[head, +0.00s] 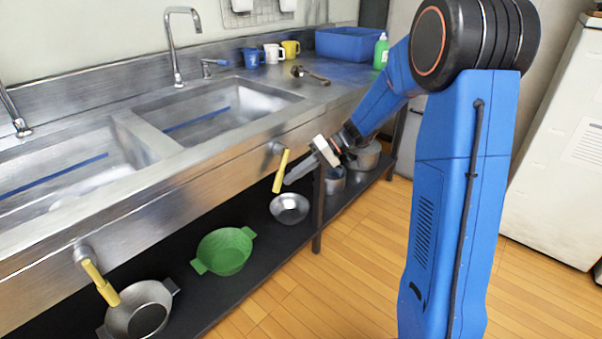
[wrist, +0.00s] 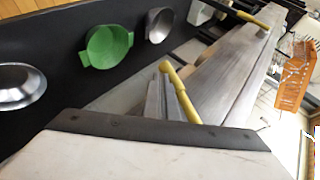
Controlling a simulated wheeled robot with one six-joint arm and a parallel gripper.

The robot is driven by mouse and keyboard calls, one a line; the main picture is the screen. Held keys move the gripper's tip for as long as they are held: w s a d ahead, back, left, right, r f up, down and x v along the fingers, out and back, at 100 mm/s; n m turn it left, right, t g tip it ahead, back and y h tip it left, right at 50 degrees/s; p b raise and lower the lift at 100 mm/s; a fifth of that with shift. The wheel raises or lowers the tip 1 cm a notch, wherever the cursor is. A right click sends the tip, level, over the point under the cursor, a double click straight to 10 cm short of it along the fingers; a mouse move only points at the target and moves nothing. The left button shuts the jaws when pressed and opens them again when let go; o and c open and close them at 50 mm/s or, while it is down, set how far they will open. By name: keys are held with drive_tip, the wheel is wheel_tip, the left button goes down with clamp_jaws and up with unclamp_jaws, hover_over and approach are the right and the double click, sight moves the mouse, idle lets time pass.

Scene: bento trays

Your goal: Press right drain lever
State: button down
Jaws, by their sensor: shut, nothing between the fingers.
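The right drain lever (head: 281,171) has a yellow handle and sticks out from the sink's front panel below the right basin. It also shows in the wrist view (wrist: 184,98). My gripper (head: 290,180) is shut and empty, its fingertips just right of the handle's lower end. In the wrist view my gripper (wrist: 158,97) lies right beside the yellow handle; I cannot tell whether they touch. The left drain lever (head: 99,281), also yellow, is on the panel below the left basin.
A dark shelf under the sink holds a metal bowl (head: 290,208), a green colander (head: 224,251), a pan (head: 140,310) and pots. Mugs (head: 273,53) and a blue bin (head: 352,42) stand on the counter. The wood floor in front is clear.

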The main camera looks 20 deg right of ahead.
sight(278, 177)
drive_tip(key=a+y, duration=0.1)
drive_tip(key=s+a+m+g+y, duration=0.1)
drive_tip(key=y, duration=0.1)
drive_tip(key=shift+s+r, duration=0.1)
drive_tip(key=shift+s, duration=0.1)
drive_tip(key=shift+s+a+r+m+g+y, duration=0.2)
drive_tip(key=shift+s+a+r+y, duration=0.2)
drive_tip(key=shift+a, duration=0.2)
drive_tip(key=shift+s+a+r+m+g+y, duration=0.1)
drive_tip(key=shift+s+a+r+m+y, duration=0.1)
drive_tip(key=shift+s+a+r+y, duration=0.25)
drive_tip(key=shift+s+a+r, duration=0.15)
drive_tip(key=shift+a+r, duration=0.5)
drive_tip(key=shift+r, duration=0.05)
